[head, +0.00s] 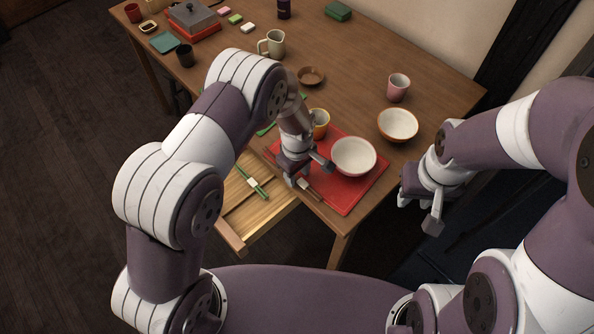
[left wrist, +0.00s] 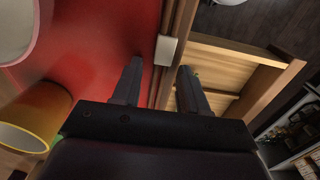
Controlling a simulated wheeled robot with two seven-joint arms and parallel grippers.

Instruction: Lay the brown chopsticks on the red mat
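The brown chopsticks (head: 316,194), with a white band (left wrist: 166,50), lie along the near-left edge of the red mat (head: 345,200). I cannot tell whether they rest fully on it. My left gripper (head: 309,174) is over that edge, pointing down. In the left wrist view its two fingers (left wrist: 160,82) are apart, with the white band showing between them and gaps on both sides. The left hand hides part of the chopsticks in the head view. My right gripper (head: 420,212) is open and empty, off the table's right side.
A white bowl (head: 353,156) and a yellow cup (head: 320,122) stand on or by the mat. An open drawer (head: 232,222) below the table edge holds green chopsticks (head: 256,188). An orange-rimmed bowl (head: 398,125) and pink cup (head: 398,86) stand further back.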

